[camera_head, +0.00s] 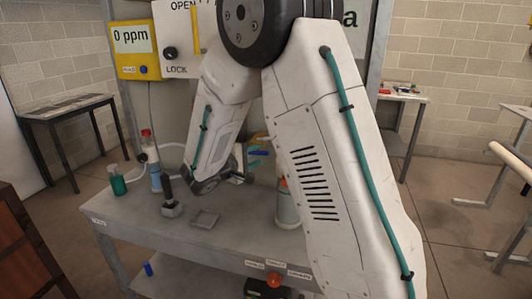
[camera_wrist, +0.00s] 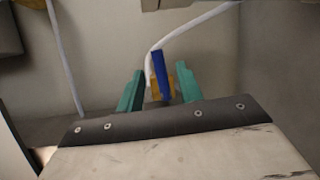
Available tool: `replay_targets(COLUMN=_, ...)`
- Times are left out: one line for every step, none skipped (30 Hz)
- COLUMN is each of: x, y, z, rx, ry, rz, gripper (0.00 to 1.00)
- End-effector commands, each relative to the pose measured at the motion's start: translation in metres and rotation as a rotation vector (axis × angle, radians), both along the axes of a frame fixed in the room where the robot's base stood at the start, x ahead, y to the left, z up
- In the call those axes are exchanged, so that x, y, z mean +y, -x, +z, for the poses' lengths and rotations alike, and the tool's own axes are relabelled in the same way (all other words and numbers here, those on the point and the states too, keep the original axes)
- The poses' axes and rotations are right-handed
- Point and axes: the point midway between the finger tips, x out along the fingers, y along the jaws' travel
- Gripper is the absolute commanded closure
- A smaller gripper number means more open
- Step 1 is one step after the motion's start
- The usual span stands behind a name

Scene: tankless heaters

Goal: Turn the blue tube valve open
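The blue valve handle (camera_wrist: 160,72) stands upright in the wrist view, in front of a yellow-orange valve body (camera_wrist: 155,88). A white tube (camera_wrist: 193,22) runs up from the valve to the right. My gripper (camera_wrist: 158,84) has its two teal fingers apart, one on each side of the blue handle, with a small gap showing on the sides. In the head view the blue handle (camera_head: 258,153) shows small behind my arm, with a bit of yellow above it. My gripper's tips are mostly hidden there by my arm.
A grey workbench (camera_head: 130,208) holds a green bottle (camera_head: 117,183), a white-and-blue bottle (camera_head: 153,172) and a bottle (camera_head: 287,208) partly behind my arm. A yellow "0 ppm" meter (camera_head: 133,45) hangs on the panel. A second white tube (camera_wrist: 64,60) hangs left in the wrist view.

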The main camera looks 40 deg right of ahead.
Motion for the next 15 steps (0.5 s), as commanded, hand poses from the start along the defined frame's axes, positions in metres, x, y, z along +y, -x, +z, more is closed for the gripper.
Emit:
replay_targets(x=-0.01, y=-0.001, z=-0.002, rx=0.001, ry=-0.002, rz=-0.005, gripper=0.64)
replay_targets(x=-0.015, y=-0.003, z=-0.003, rx=0.001, ry=-0.001, rz=-0.004, gripper=0.64)
replay_targets(x=-0.022, y=-0.004, z=-0.003, rx=0.001, ry=-0.001, rz=-0.005, gripper=0.64)
replay_targets(x=-0.026, y=-0.005, z=-0.004, rx=0.001, ry=-0.001, rz=-0.005, gripper=0.64)
replay_targets(x=-0.03, y=-0.007, z=-0.005, rx=0.001, ry=-0.002, rz=-0.005, gripper=0.64)
replay_targets(x=-0.036, y=-0.008, z=-0.006, rx=0.001, ry=-0.002, rz=-0.004, gripper=0.64)
replay_targets(x=-0.039, y=-0.009, z=-0.006, rx=0.0, ry=-0.002, rz=-0.005, gripper=0.64)
replay_targets(x=-0.043, y=-0.01, z=-0.007, rx=0.0, ry=-0.002, rz=-0.005, gripper=0.64)
replay_targets(x=-0.047, y=-0.012, z=-0.007, rx=0.0, ry=-0.002, rz=-0.005, gripper=0.64)
replay_targets(x=-0.049, y=-0.012, z=-0.007, rx=0.001, ry=-0.001, rz=-0.004, gripper=0.64)
replay_targets(x=-0.051, y=-0.013, z=-0.008, rx=0.001, ry=-0.001, rz=-0.003, gripper=0.64)
replay_targets(x=-0.053, y=-0.013, z=-0.008, rx=0.001, ry=-0.002, rz=-0.002, gripper=0.64)
replay_targets(x=-0.054, y=-0.014, z=-0.008, rx=0.001, ry=-0.002, rz=-0.002, gripper=0.64)
replay_targets(x=-0.054, y=-0.014, z=-0.008, rx=0.001, ry=-0.002, rz=-0.002, gripper=0.64)
replay_targets(x=-0.055, y=-0.014, z=-0.009, rx=0.001, ry=-0.002, rz=-0.002, gripper=0.64)
